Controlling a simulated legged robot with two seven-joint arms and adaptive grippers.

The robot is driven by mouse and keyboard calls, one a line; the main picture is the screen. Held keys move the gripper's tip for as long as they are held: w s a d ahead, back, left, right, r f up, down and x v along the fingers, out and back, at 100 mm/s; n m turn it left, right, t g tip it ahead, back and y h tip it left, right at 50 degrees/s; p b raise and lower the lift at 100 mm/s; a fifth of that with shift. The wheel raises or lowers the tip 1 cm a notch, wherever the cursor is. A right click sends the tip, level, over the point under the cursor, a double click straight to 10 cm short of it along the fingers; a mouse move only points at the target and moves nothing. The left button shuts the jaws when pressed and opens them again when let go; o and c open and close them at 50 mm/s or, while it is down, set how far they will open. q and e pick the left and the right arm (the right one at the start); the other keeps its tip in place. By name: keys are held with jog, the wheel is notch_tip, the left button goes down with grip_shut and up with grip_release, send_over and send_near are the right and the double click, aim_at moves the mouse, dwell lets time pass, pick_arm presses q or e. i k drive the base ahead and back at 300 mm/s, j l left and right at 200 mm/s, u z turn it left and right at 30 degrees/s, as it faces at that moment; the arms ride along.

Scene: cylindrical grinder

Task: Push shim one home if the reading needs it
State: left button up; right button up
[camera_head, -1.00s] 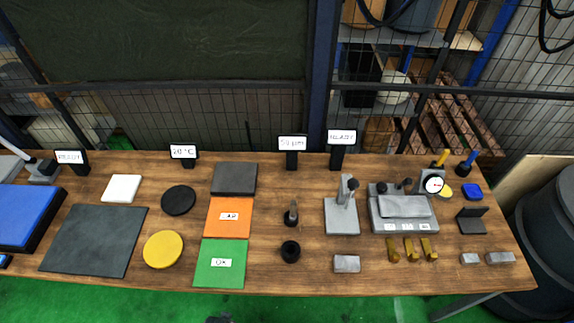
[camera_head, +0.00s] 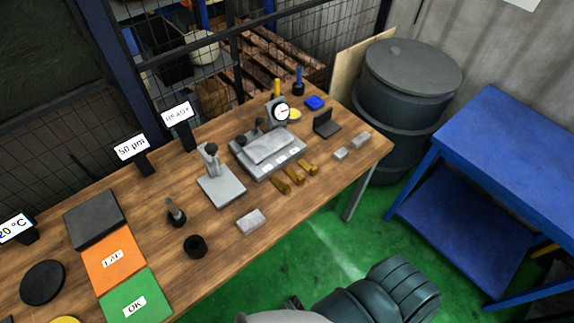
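Three brass shim pieces (camera_head: 294,179) stick out along the front edge of the grey fixture (camera_head: 268,150); which one is shim one I cannot tell, as the small labels on the fixture are unreadable. A round white dial gauge (camera_head: 281,112) stands at the fixture's back; its exact reading is too small to tell. A small dark part (camera_head: 292,302), perhaps the tip of my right gripper, shows at the bottom beside a dark ribbed part of my body, well apart from the shims. My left gripper is not in view.
Signs read "50 µm" (camera_head: 132,149) and "READY" (camera_head: 177,114). A grey stand (camera_head: 222,188) is left of the fixture. A metal block (camera_head: 251,221) lies in front. Small grey blocks (camera_head: 361,141) lie at right. A blue table (camera_head: 490,150) and dark drum (camera_head: 410,75) stand beyond.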

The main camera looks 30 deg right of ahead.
aim_at(286, 189)
jog(key=l+z, duration=0.15)
jog(key=z, duration=0.2)
jog(key=k+l+z, duration=0.1)
jog(key=z, duration=0.25)
